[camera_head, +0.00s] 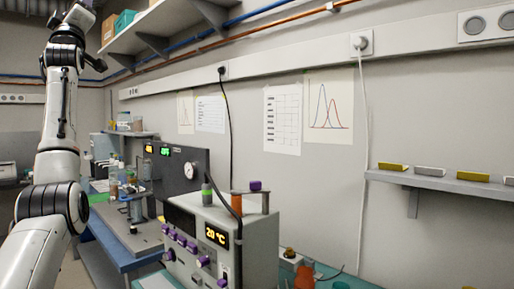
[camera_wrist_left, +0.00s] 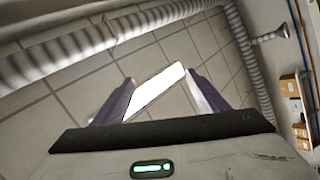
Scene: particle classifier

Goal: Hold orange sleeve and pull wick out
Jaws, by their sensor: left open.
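A small orange piece (camera_head: 237,204), possibly the orange sleeve, stands on top of the grey instrument with the 20 °C display (camera_head: 218,237). An orange bottle-like object (camera_head: 304,275) stands lower, to the right of the instrument. I cannot make out a wick in either view. My left arm is raised at the left of the head view, far from both orange things. In the left wrist view my left gripper (camera_wrist_left: 158,92) is open and empty, its fingers apart against the ceiling and a bright lamp panel. My right gripper is not in view.
A green-topped vial (camera_head: 207,193) and a purple knob (camera_head: 256,186) are close to the orange piece. A wall shelf (camera_head: 440,184) at right holds yellow and grey trays. A blue bench (camera_head: 118,250) with glassware is behind. Cables hang down the wall.

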